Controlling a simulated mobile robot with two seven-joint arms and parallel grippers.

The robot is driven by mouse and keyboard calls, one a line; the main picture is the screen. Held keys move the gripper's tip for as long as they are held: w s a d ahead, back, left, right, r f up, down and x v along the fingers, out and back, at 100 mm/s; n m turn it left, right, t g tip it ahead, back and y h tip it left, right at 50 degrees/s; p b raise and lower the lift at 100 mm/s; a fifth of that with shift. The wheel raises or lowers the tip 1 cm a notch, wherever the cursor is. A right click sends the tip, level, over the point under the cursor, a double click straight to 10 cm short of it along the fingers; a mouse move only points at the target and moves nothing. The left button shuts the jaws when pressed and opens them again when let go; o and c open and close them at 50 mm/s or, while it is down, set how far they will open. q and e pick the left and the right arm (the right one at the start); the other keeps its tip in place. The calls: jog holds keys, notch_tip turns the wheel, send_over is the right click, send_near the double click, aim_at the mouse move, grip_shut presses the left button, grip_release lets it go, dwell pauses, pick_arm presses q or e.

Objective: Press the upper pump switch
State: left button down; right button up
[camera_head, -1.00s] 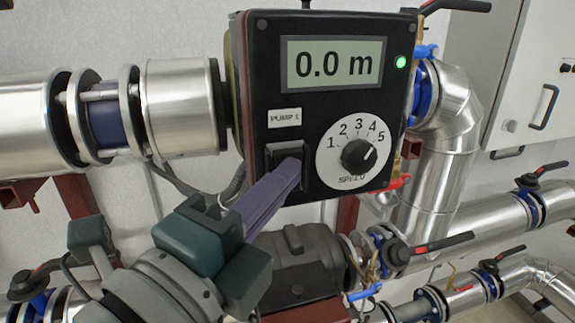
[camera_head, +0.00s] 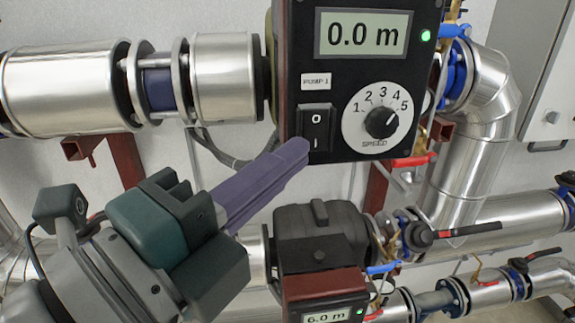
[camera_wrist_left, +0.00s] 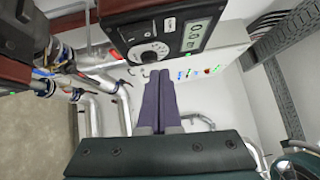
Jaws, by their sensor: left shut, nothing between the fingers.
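The upper pump's black control box (camera_head: 340,80), labelled PUMP 1, hangs on the pipes at upper centre in the head view. Its black rocker switch (camera_head: 317,127), marked 0 above and I below, is in plain sight at the box's lower left. The display (camera_head: 362,33) reads 0.0 m and a green light (camera_head: 425,35) is lit. My left gripper (camera_head: 299,152) is shut and empty, its purple fingertips just below and left of the switch; I cannot tell whether they touch the box. In the left wrist view the shut fingers (camera_wrist_left: 159,75) reach towards the box (camera_wrist_left: 120,30).
A speed dial (camera_head: 381,122) sits right of the switch. Below is a motor (camera_head: 320,235) and a second display (camera_head: 326,317) reading 6.0 m. Silver pipes (camera_head: 60,90) and valves with red levers (camera_head: 465,230) surround the box.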

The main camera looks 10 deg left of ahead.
pick_arm(q)
jog(key=v, duration=0.1)
jog(key=b+v, duration=0.1)
jog(key=v, duration=0.2)
jog(key=shift+s+a+r, duration=0.2)
jog(key=shift+r, duration=0.2)
jog(key=a+f+n+g+y+p, duration=0.2)
jog(key=a+n+g+y+p, duration=0.15)
jog(key=a+n+y, duration=0.75)
jog(key=s+f+n+g+h+p, duration=0.1)
jog(key=s+f+n+g+p, duration=0.1)
jog(key=s+n+g, duration=0.3)
jog(key=s+f+n+g+h+p, duration=0.1)
jog(key=s+f+n+g, duration=0.3)
jog(key=s, duration=0.5)
jog(key=shift+f+n+g+h+p, duration=0.4)
jog(key=shift+n+p, duration=0.3)
jog(key=shift+n, duration=0.5)
